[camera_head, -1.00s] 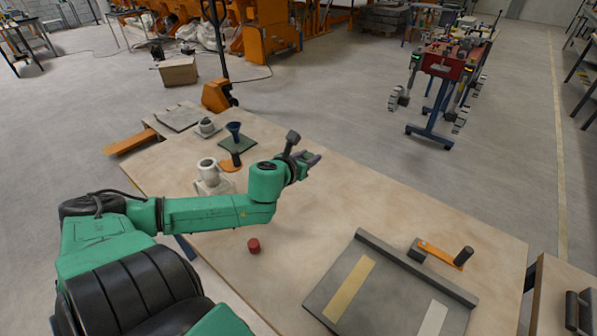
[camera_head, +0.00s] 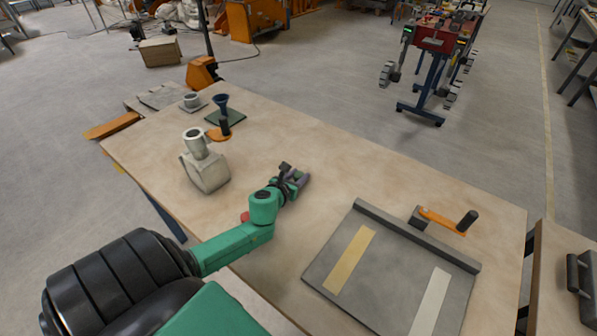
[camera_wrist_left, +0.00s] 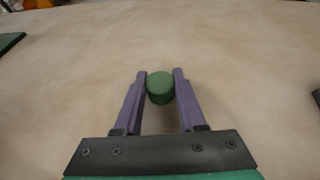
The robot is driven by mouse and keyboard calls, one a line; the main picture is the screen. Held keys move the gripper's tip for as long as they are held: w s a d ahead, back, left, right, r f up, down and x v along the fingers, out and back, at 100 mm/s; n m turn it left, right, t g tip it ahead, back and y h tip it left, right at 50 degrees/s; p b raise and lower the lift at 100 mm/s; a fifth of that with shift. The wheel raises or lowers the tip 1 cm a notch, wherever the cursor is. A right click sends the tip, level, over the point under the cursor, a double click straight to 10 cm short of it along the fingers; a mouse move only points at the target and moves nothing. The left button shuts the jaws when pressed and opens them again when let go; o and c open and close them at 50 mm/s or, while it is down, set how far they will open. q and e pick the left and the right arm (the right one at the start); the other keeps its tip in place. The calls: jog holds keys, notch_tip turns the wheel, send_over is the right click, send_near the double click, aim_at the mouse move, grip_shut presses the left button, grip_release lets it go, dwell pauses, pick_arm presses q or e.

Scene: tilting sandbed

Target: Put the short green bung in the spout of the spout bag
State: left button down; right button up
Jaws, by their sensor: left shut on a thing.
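The short green bung (camera_wrist_left: 160,88) is between the purple fingers of my left gripper (camera_wrist_left: 159,84) in the left wrist view, and the gripper is shut on it. In the head view my left gripper (camera_head: 298,178) is over the middle of the table, to the right of the spout bag; the bung cannot be made out there. The spout bag (camera_head: 207,172) is a pale, squat bag. Its round white spout (camera_head: 195,138) stands up from the top with an open mouth. My right gripper is not in view.
A red bung (camera_head: 245,216) is partly hidden by my left arm. Behind the bag are a dark blue funnel (camera_head: 222,106) on a green mat and a grey cup (camera_head: 192,101). A grey tilting bed (camera_head: 395,275) with an orange lever (camera_head: 440,219) fills the front right.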

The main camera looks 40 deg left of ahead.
pick_arm(q)
jog(key=shift+f, duration=0.1)
jog(key=shift+c, duration=2.4)
grip_release()
